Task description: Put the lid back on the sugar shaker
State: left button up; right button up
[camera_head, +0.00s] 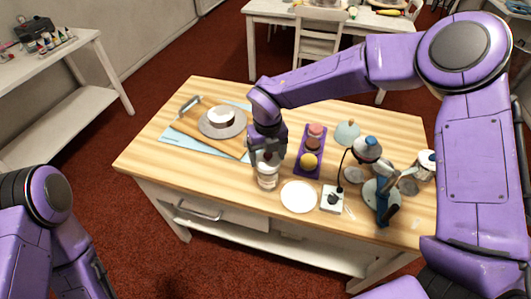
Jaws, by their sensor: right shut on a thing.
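The sugar shaker (267,179) is a small clear jar with pale contents, standing upright near the front middle of the wooden table. My right gripper (267,157) reaches in from the right and points down right over the shaker's top. It is shut on a small greyish thing, which looks like the lid, mostly hidden between the fingers. I cannot tell whether the lid touches the shaker's rim. My left arm shows at the lower left, off the table; its gripper is out of view.
A white plate (298,196) lies just right of the shaker. A purple tray (301,165) with round cakes stands behind it. A lamp (366,150) and blue-handled device (382,190) crowd the right.

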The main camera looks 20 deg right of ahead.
jog(key=shift+d+f, duration=0.1)
jog(key=shift+f, duration=0.05)
dwell(0.3)
jog(key=shift+w+f, duration=0.1)
jog(key=shift+f, duration=0.15)
jog(key=shift+f+b, duration=0.35)
jog(key=shift+f, duration=0.4)
dwell(1.8)
jog(key=o, duration=1)
jog(key=shift+c, duration=0.2)
jog(key=shift+r, duration=0.2)
